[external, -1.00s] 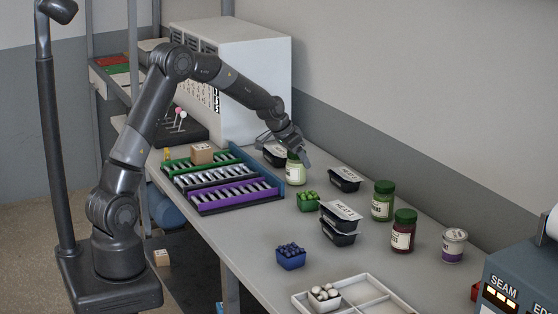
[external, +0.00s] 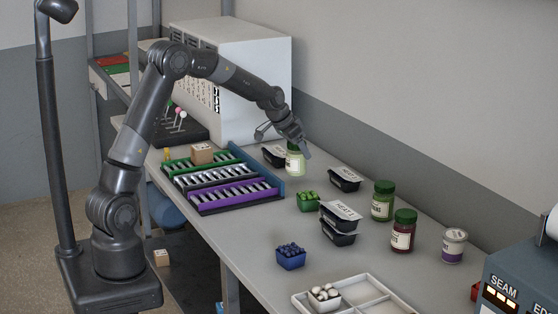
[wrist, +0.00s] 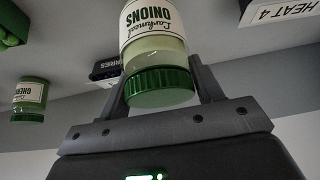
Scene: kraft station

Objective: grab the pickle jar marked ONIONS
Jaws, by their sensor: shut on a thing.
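The pickle jar marked ONIONS (wrist: 152,45) has pale contents, a white label and a green lid, and appears upside down in the wrist view. My gripper (wrist: 160,90) is shut on it, with one finger on each side near the lid. In the external view the jar (external: 295,161) hangs a little above the far part of the bench, under my gripper (external: 287,140), which hides its lid.
Black HEAT trays (external: 344,179) stand close to the right. A black tray (external: 274,155) is just left of the jar. A green-lidded jar (external: 382,202), a dark red jar (external: 403,232) and a cup (external: 453,246) stand further right. A blue-edged rack (external: 262,168) lies left.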

